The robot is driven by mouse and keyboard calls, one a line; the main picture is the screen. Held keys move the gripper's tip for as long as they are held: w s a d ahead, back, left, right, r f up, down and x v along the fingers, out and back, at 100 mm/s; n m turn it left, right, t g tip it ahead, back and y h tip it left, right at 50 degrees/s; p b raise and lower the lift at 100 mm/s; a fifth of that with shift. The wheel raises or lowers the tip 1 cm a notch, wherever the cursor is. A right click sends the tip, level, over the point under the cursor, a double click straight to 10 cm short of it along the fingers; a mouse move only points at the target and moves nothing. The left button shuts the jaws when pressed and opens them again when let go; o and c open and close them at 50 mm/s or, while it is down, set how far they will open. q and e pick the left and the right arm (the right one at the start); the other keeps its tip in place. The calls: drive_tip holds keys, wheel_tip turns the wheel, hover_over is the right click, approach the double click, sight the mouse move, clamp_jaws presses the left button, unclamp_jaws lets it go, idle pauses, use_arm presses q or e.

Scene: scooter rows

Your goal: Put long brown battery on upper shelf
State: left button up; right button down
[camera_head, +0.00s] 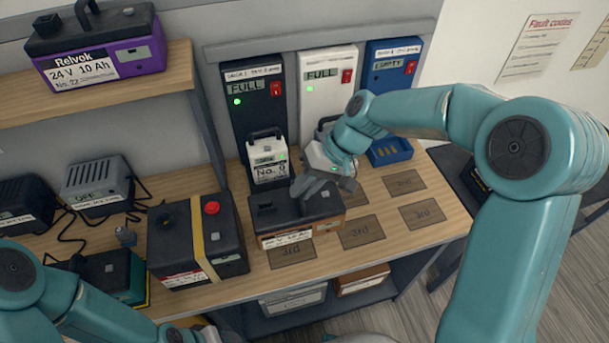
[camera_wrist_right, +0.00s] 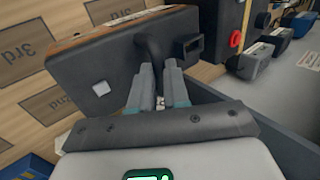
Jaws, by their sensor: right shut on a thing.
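The long brown battery (camera_head: 287,237) has a dark top, a brown side and a white label. In the head view it is over the workbench, by the marked squares; I cannot tell whether it touches the bench. My right gripper (camera_head: 322,187) is above it, shut on its dark handle. The right wrist view shows the fingers (camera_wrist_right: 158,98) closed at the handle on the battery's dark top (camera_wrist_right: 115,72). The upper wooden shelf (camera_head: 130,87) is at the upper left, with a purple battery (camera_head: 100,62) on it. My left arm shows at the lower left; its fingers are out of view.
A black battery with a yellow strap (camera_head: 225,238) stands left of the brown one. A white battery (camera_head: 268,167) sits at the charger behind it. The shelf right of the purple battery has little bare room.

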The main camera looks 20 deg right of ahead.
sight(297, 208)
drive_tip(key=shift+f, duration=1.8)
drive_tip(key=shift+f, duration=0.1)
drive_tip(key=c, duration=1.2)
unclamp_jaws()
drive_tip(key=shift+f, duration=0.1)
drive_tip(key=shift+o, duration=0.5)
